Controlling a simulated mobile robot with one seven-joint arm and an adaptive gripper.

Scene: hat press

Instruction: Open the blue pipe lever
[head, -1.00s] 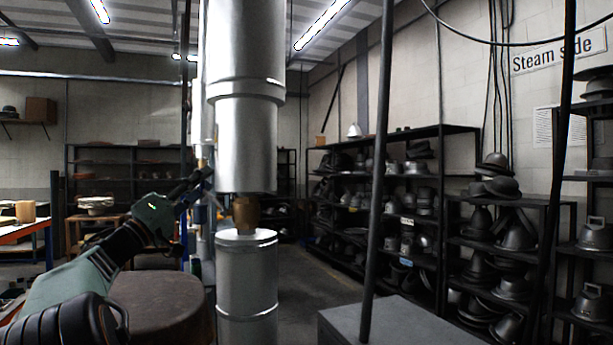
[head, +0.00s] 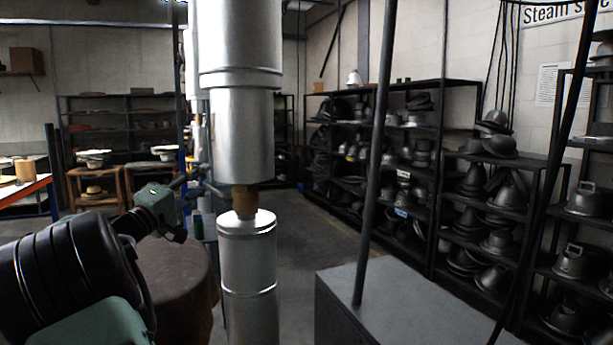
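A thick silver pipe (head: 240,130) runs down the middle of the head view. A brass fitting (head: 245,200) shows in the gap above its lower section (head: 248,250). A small bluish bar (head: 205,188) juts out left of the fitting, close to my wrist; it may be the blue pipe lever, but I cannot tell for sure. My arm comes in from the lower left, and its green-grey wrist (head: 157,207) ends just left of the pipe. My gripper's fingers are small and dark against the background there, so I cannot tell their opening or any contact.
A round brown drum-like block (head: 180,280) stands below my wrist. A grey box (head: 400,310) and a slanted dark pole (head: 375,170) stand right of the pipe. Shelves of hat forms (head: 490,215) line the right wall. Open floor (head: 305,225) lies between.

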